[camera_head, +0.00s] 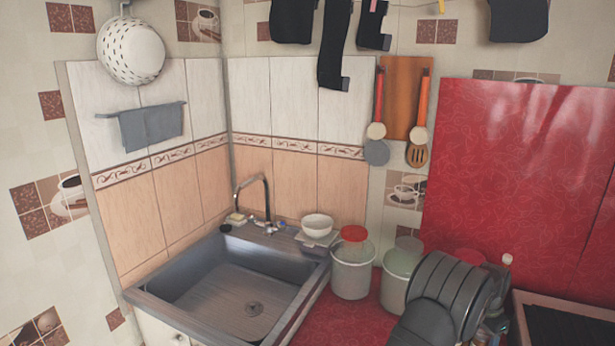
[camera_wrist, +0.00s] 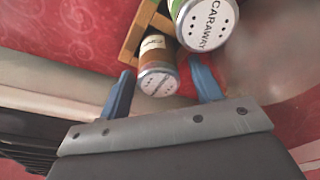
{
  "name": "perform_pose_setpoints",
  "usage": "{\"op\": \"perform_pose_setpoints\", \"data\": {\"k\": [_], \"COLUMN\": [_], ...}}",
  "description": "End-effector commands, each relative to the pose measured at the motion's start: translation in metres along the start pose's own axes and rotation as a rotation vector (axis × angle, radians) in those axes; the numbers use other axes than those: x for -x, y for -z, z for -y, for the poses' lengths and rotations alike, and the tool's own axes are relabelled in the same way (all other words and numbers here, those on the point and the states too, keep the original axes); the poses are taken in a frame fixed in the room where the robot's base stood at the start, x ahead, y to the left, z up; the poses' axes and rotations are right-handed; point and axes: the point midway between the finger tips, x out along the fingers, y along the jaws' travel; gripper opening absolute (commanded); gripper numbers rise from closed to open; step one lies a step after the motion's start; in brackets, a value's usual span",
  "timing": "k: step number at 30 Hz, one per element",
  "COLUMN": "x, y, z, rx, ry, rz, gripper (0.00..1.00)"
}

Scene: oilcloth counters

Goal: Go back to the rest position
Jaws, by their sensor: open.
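My gripper (camera_wrist: 161,68) shows in the wrist view, with its two blue fingers spread apart. A spice jar (camera_wrist: 155,50) with a brown label and a pale perforated lid appears between the fingers, with gaps at both sides. I cannot tell how far beyond the fingertips it is. A second jar (camera_wrist: 205,22), with CARAWAY on its white lid, is above and to the right of it. My gripper is not visible in the head view.
A wooden rack (camera_wrist: 139,35) stands beside the jars against a red patterned surface. The sink (camera_head: 238,287) is to the left, and utensils (camera_head: 420,120) hang above.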

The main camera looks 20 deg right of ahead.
Motion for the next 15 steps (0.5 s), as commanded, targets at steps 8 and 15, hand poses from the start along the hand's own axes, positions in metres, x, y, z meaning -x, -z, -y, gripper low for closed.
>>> {"op": "perform_pose_setpoints", "data": {"k": [8, 15], "x": [0.041, 0.065], "y": [0.005, 0.008], "z": [-0.031, -0.073], "rx": [-0.003, -0.003], "ry": [0.0, -0.001], "rz": [0.001, 0.0], "gripper": [0.59, 0.59]}}
